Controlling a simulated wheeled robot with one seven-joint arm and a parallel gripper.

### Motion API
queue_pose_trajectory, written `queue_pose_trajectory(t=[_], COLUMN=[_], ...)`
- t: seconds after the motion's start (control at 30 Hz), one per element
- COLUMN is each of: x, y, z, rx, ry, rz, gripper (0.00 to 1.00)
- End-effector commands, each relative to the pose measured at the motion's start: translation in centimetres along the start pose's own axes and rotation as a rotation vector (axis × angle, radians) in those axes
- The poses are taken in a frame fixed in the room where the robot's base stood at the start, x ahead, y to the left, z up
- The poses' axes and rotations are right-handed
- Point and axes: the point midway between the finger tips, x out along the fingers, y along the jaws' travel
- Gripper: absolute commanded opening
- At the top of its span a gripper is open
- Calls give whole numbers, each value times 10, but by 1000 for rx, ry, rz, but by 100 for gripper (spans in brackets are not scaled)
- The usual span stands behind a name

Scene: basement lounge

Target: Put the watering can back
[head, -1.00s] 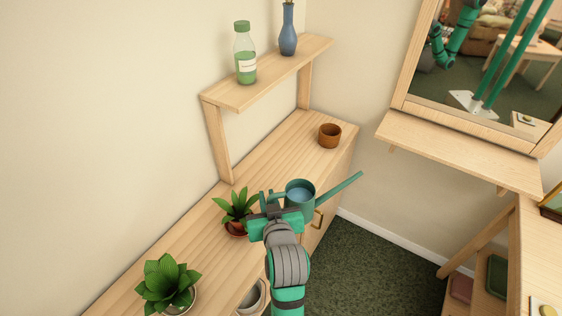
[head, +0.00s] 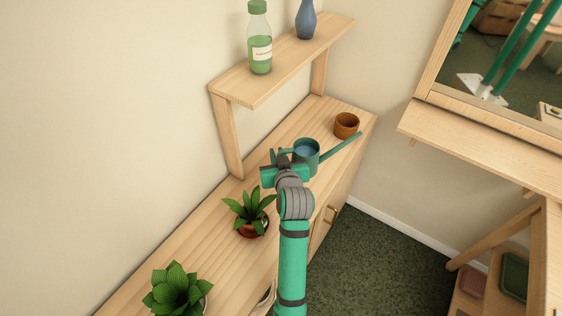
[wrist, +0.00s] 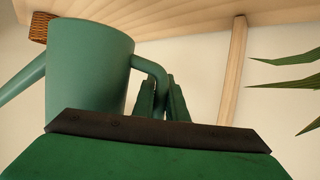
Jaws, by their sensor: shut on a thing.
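The teal watering can (head: 308,160) is upright, with its long spout pointing to the right and its open top showing a bluish inside. My gripper (head: 283,160) is shut on its handle. In the wrist view the can (wrist: 88,70) fills the left, and the handle runs between my fingers (wrist: 165,100). The can is over the far part of the wooden cabinet top (head: 185,245), near the brown pot. I cannot tell whether its base touches the wood.
A small brown pot (head: 346,125) stands at the far end of the cabinet. A spiky plant (head: 249,212) and a leafy plant (head: 176,290) stand nearer. A raised shelf (head: 285,62) holds a green bottle (head: 259,45) and a blue vase (head: 305,22). A wooden ledge (head: 475,150) is at right.

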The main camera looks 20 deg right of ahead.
Motion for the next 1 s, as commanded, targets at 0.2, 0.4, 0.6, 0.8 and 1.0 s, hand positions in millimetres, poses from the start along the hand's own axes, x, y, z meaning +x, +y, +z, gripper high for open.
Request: queue_pose_trajectory(t=[0.2, 0.4, 0.6, 0.8, 1.0], x=[37, 53, 63, 71, 72], y=[10, 15, 18, 17, 17], z=[23, 31, 40, 62, 63], rx=[1, -1, 0, 0, -1], ry=[-2, 1, -1, 0, 2], rz=[1, 2, 3, 2, 2], gripper=[0, 0, 0, 0, 0])
